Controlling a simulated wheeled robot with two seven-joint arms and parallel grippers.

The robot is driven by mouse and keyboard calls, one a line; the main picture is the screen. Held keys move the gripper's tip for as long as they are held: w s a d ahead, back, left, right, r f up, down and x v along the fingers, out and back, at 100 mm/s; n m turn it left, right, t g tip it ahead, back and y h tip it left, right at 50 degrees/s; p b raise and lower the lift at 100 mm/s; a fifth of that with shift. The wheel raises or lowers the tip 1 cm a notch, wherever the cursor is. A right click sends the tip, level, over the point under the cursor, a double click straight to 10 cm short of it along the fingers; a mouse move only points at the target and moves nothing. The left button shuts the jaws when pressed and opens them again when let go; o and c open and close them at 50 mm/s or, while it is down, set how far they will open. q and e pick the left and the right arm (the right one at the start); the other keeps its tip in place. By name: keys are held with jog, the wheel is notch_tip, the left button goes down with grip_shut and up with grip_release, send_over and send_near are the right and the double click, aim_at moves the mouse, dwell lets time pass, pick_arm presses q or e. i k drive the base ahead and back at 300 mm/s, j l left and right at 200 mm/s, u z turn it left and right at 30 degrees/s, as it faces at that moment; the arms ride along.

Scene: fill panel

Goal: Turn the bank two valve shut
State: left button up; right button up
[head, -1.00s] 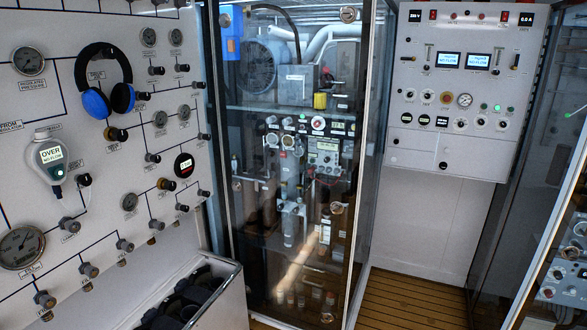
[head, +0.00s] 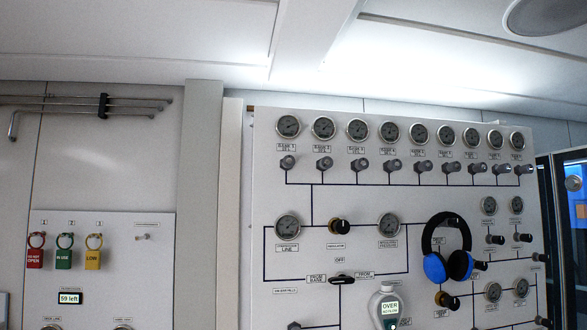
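A white fill panel (head: 360,212) fills the right half of the head view. A row of round gauges runs along its top, with a row of grey valve knobs under it. The second knob from the left, which by its place is the bank two valve (head: 324,163), sits under the second gauge (head: 323,128). The small labels between them are hard to read. Whether this valve is open or shut cannot be told. Neither of my grippers is in view.
Blue and black headphones (head: 447,262) hang on the panel's right part. Red (head: 35,258), green (head: 64,259) and yellow (head: 93,259) tags hang on a left board.

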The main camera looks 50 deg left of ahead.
aim_at(325, 163)
jog(key=u, duration=1.35)
jog(key=k+l+u, duration=0.1)
jog(key=k+l, duration=0.1)
jog(key=l, duration=0.05)
